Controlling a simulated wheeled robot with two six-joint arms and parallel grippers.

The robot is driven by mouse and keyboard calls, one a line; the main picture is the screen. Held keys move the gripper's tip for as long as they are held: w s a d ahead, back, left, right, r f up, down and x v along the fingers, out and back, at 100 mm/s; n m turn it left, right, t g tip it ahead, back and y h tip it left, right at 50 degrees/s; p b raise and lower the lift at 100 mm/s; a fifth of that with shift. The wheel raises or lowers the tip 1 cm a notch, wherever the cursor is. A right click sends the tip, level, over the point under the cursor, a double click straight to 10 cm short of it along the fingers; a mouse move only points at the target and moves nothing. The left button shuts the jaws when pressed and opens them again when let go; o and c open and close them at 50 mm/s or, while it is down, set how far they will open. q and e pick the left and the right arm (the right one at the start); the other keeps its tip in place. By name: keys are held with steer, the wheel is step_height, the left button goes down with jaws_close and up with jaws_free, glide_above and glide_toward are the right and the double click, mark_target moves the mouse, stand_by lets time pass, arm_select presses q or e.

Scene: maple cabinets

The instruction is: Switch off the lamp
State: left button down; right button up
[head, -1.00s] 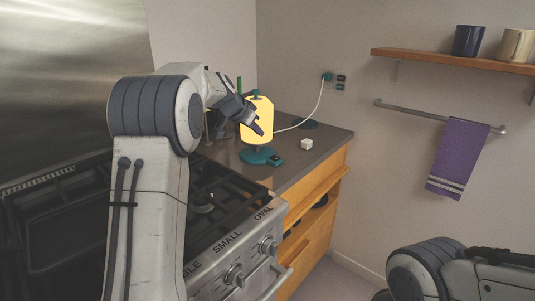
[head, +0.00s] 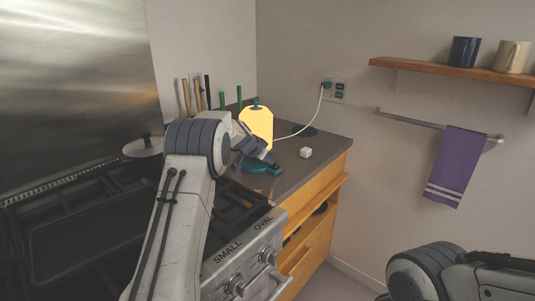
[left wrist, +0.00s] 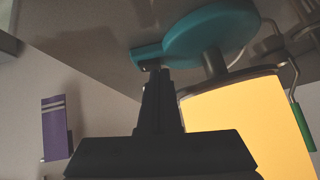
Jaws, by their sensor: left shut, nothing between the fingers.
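The lamp has a glowing yellow shade (head: 258,125) and a teal base (head: 256,169) and stands lit on the dark counter by the stove. A small block with the switch juts from the base toward the right front (head: 276,170). My left gripper (head: 272,163) is shut and empty, its fingers pointing down at that block. In the left wrist view the shut fingertips (left wrist: 155,68) overlap the edge of the block (left wrist: 147,54); I cannot tell whether they touch. The gripper hides part of the switch. My right arm shows at lower right, its gripper outside the view.
A white cube (head: 306,153) lies on the counter right of the lamp. The lamp's cord runs to a wall outlet (head: 334,90). Several upright utensils stand behind my left arm. A lidded pot (head: 143,147) sits on the stove. A purple towel (head: 457,168) hangs at right.

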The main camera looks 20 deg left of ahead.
arm_select(q)
steer(key=shift+f, duration=0.2)
steer(key=shift+w+a+f+n+h+b, duration=0.1)
steer(key=shift+a+f+n+h+b, duration=0.25)
steer(key=shift+f+b, duration=0.25)
steer(key=shift+d+r, duration=0.15)
steer(key=shift+r, duration=0.15)
steer(key=shift+d, duration=0.1)
